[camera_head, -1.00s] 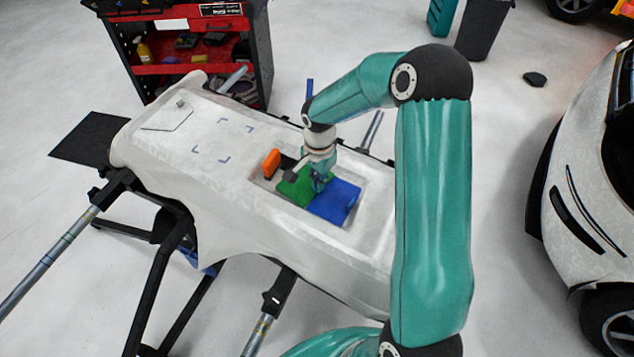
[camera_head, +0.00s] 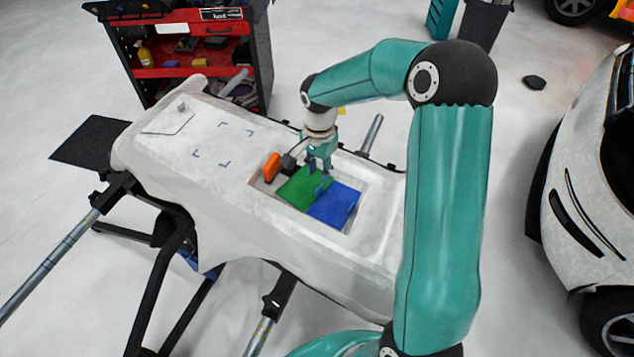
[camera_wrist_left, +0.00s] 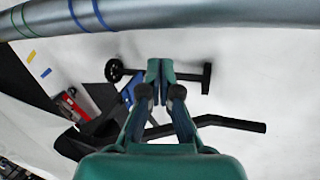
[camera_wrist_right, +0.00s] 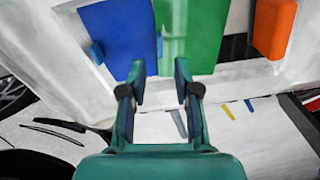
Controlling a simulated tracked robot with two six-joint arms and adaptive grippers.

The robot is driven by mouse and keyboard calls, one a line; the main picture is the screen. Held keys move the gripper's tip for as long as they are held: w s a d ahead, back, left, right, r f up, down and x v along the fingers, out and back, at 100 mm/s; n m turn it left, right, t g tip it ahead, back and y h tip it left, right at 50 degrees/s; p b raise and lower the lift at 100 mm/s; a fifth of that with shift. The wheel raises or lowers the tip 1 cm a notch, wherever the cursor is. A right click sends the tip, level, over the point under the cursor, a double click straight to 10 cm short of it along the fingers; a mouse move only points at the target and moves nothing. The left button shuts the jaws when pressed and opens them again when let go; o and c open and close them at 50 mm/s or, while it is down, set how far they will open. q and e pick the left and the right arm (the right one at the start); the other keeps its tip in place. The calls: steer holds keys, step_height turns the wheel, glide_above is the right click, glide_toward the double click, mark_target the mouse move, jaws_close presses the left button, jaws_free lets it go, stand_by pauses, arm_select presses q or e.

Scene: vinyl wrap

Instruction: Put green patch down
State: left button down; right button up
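The green patch (camera_head: 300,186) lies in the recess of the white panel (camera_head: 225,105), beside the blue patch (camera_head: 335,205). It also shows in the right wrist view (camera_wrist_right: 190,30), beyond my fingertips. My right gripper (camera_head: 322,178) is over the side of the green patch near the blue one. In the right wrist view (camera_wrist_right: 160,80) its fingers are apart with nothing between them. I cannot tell whether the fingertips touch the patch. My left gripper (camera_wrist_left: 160,72) shows only in the left wrist view, fingers together and empty, away from the patches.
An orange tool (camera_head: 271,167) stands in the recess next to the green patch. A red tool cart (camera_head: 190,70) is behind the panel, and a white car (camera_head: 590,180) is at the right. Grey stand tubes (camera_wrist_left: 200,15) pass close to my left gripper.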

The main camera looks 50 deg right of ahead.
step_height(320, 180, up, 7)
steer(key=shift+f, duration=0.2)
stand_by(0.4)
